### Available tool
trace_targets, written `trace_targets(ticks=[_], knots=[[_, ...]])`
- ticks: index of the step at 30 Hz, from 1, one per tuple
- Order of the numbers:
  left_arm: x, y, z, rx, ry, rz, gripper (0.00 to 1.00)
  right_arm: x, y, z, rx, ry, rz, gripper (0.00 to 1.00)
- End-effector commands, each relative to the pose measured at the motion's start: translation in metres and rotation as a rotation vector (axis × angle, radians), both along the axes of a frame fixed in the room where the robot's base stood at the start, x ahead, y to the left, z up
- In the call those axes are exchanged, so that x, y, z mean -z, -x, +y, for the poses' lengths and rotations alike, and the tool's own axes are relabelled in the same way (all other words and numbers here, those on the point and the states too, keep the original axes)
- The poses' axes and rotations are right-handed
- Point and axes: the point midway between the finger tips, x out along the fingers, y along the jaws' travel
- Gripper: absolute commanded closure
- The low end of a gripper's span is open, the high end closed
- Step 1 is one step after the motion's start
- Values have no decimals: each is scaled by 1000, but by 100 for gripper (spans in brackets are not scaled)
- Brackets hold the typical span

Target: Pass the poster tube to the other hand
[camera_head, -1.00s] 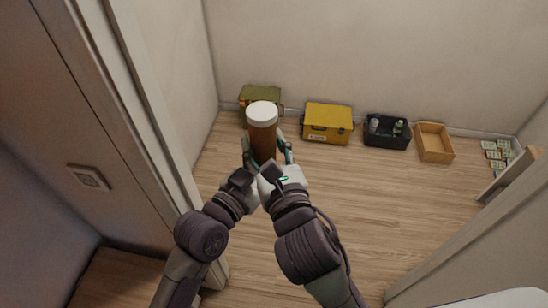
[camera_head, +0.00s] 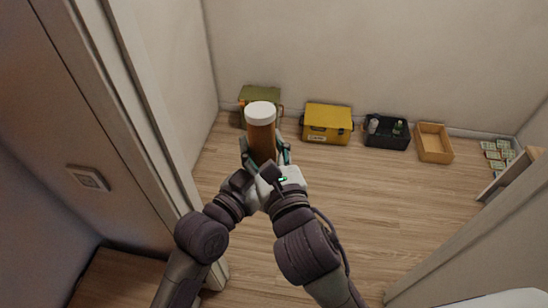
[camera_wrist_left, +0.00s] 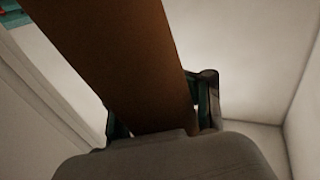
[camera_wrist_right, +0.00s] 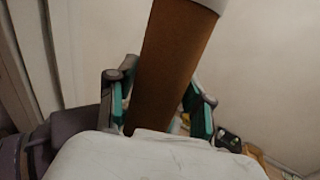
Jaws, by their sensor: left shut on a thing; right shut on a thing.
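The poster tube (camera_head: 262,143) is a brown cylinder with a white cap (camera_head: 260,112), held nearly upright with the cap at the top. My right gripper (camera_head: 264,151) has its teal-lined fingers on both sides of the tube and is shut on it. My left gripper (camera_head: 256,174) is lower and also shut on the tube; its fingers are mostly hidden in the head view. In the left wrist view the tube (camera_wrist_left: 115,60) passes between the left fingers. In the right wrist view the tube (camera_wrist_right: 170,65) stands between the right fingers, with its lower end hidden.
Along the back wall stand a green box (camera_head: 262,94), a yellow toolbox (camera_head: 327,118), a black caddy (camera_head: 387,144) with bottles, and a wooden tray (camera_head: 434,131). Several small cards (camera_head: 497,152) lie at right. A door frame (camera_head: 150,130) is close on the left. The middle floor is clear.

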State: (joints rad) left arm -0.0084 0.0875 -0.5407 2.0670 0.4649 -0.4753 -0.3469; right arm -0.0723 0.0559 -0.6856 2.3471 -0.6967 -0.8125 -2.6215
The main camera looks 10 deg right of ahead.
Motion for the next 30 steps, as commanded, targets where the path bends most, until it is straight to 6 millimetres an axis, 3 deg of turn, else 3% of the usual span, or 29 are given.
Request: trace_targets(ticks=[1,2,7,19,30], knots=[[-3,3,-2,7,3,-6,100,2,-2,-1,5,6,3,87],[-3,3,-2,6,3,-6,100,2,-2,-1,5,6,3,48],[-2,2,-2,4,3,-6,100,2,-1,-1,4,5,3,20],[-2,0,0,0,2,-4,100,-7,-1,-1,4,2,-2,20],[-1,0,0,0,1,-3,100,-75,-1,-1,3,1,-7,20]])
